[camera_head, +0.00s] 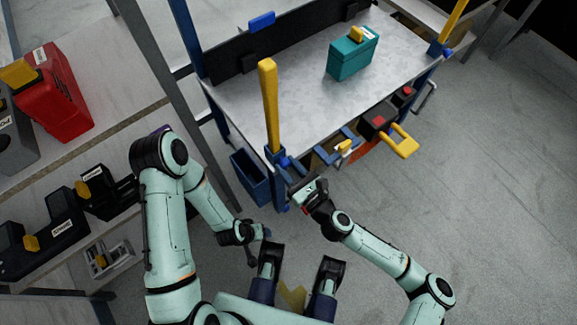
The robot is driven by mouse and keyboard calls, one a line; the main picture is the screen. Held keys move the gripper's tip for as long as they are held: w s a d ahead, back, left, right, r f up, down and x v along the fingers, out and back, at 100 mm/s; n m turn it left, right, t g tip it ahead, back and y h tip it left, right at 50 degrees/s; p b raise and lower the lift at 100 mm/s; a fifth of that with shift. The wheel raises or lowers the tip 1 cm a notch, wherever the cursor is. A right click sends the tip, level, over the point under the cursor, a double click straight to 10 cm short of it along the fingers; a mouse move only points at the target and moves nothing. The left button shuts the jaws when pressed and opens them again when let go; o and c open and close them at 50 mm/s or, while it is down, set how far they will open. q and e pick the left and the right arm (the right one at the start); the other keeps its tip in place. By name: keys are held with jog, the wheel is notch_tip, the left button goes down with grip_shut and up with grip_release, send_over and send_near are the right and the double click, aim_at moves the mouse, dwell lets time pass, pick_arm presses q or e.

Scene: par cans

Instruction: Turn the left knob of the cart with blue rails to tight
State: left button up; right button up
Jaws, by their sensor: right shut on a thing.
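The cart with blue rails has a grey top (300,75) and a blue post (276,180) at its front left corner, with a yellow upright handle (269,105) above it. My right gripper (297,188) is at that corner, just right of the post. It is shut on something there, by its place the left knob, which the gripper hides. The knob's angle cannot be seen. My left gripper (260,240) is lower left of the corner, apart from the cart. It is small and dark, and its jaws cannot be made out.
A teal case (350,57) stands on the cart top. A box with a red button (379,121) and a yellow loop handle (402,142) stick out from the front edge. Shelves at left hold a red canister (58,95) and dark tools (50,225). The floor at right (490,170) is clear.

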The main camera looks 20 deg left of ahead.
jog(key=shift+r, duration=0.1)
jog(key=o, duration=1)
jog(key=shift+o, duration=0.2)
pick_arm(q)
jog(key=shift+s+d+r+g+p, duration=0.2)
jog(key=shift+s+d+r+p, duration=0.2)
jog(key=shift+s, duration=0.25)
jog(key=shift+s+d+r+g+p, duration=0.25)
jog(key=shift+s+r+p, duration=0.15)
jog(key=shift+s, duration=0.2)
pick_arm(e)
jog(key=v, duration=1.3)
jog(key=shift+s+d, duration=0.15)
